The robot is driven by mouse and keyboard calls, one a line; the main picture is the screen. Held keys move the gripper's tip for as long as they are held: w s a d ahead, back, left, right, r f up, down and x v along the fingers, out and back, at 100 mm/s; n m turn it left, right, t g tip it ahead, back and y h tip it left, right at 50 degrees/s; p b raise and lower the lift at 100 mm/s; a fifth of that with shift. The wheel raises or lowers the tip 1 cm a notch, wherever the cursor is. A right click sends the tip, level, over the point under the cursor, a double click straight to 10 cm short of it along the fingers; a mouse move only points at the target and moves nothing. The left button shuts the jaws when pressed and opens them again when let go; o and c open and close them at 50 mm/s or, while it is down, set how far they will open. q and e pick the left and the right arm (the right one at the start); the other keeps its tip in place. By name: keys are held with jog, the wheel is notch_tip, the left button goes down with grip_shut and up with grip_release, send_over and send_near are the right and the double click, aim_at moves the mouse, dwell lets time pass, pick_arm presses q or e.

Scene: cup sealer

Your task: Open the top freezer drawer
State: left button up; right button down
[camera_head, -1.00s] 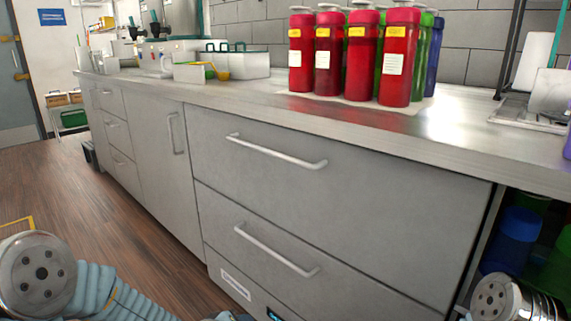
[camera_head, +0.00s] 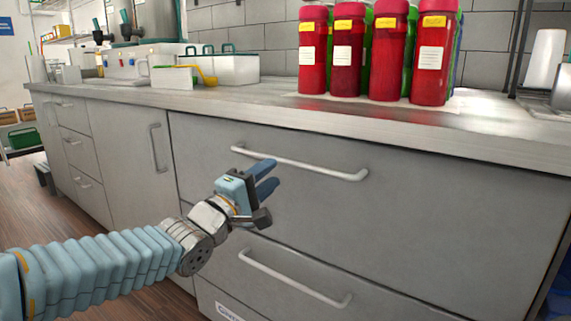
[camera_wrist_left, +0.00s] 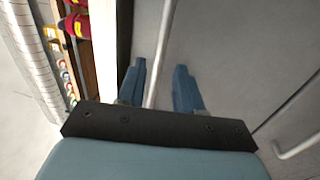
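The top drawer (camera_head: 420,200) is a wide grey front under the counter, and it looks closed. Its pale bar handle (camera_head: 320,170) runs across the upper part. My left gripper (camera_head: 269,175) is at the left part of this handle, with its upper finger overlapping the bar in the head view. In the left wrist view, the blue fingers (camera_wrist_left: 160,78) are spread, and the handle (camera_wrist_left: 161,50) passes between them with gaps on both sides. How deep the bar sits between the fingers is hard to tell. My right gripper is out of view.
A lower drawer with its own handle (camera_head: 290,278) sits below. Red bottles (camera_head: 388,55) stand on the countertop (camera_head: 250,108) above. A cabinet door (camera_head: 125,150) with an upright handle is to the left. Wooden floor shows at lower left.

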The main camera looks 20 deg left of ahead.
aim_at(285, 162)
pick_arm(q)
jog(key=x, duration=0.6)
jog(key=shift+w+d, duration=0.15)
jog(key=shift+w, duration=0.1)
grip_shut()
